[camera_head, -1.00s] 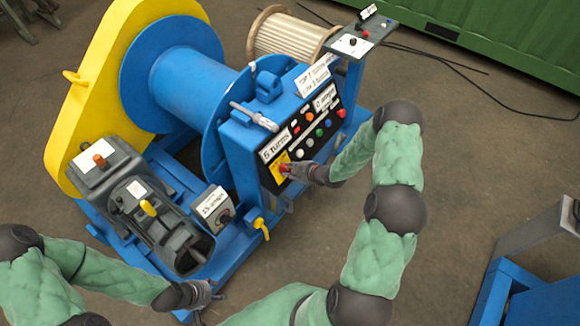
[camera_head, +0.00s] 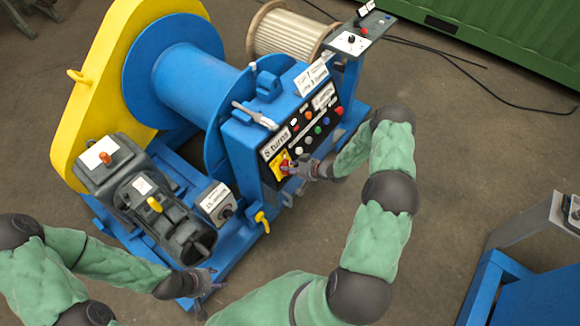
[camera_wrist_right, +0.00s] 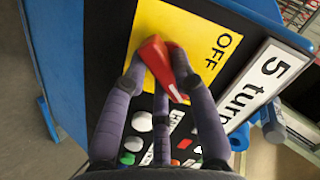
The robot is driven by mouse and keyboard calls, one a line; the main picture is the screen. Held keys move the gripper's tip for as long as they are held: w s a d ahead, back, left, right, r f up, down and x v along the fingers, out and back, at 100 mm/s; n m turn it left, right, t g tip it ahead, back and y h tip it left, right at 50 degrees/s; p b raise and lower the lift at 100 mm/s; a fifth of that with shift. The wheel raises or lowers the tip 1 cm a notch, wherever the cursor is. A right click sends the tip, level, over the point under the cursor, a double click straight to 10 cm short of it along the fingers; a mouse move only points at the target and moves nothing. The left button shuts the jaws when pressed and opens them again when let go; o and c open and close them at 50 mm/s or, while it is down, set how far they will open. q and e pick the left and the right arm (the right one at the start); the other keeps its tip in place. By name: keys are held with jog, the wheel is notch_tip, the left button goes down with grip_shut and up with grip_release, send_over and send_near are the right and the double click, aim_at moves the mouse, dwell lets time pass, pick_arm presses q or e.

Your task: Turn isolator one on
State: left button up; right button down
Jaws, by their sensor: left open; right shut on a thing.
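The isolator is a red handle (camera_head: 284,166) on a yellow plate (camera_head: 277,172) at the lower left of the black control panel on the blue cabinet. In the right wrist view the red handle (camera_wrist_right: 154,58) stands slanted across the yellow plate (camera_wrist_right: 190,22), which reads OFF to the right of the handle. My right gripper (camera_head: 291,168) is shut on the handle; its fingers (camera_wrist_right: 163,82) lie on both sides of it in the wrist view. My left gripper (camera_head: 211,283) is open and empty, low in front of the winch base.
Several coloured buttons (camera_head: 318,130) sit beside the yellow plate on the panel. A smaller grey control box (camera_head: 217,203) and a yellow valve lever (camera_head: 261,221) are at the lower left. A pedestal console (camera_head: 360,38) stands behind.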

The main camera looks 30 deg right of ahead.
jog(key=shift+s+m, duration=0.1)
jog(key=shift+m, duration=0.4)
jog(key=c, duration=1)
grip_release()
jog(key=v, duration=1.2)
jog(key=shift+f, duration=0.15)
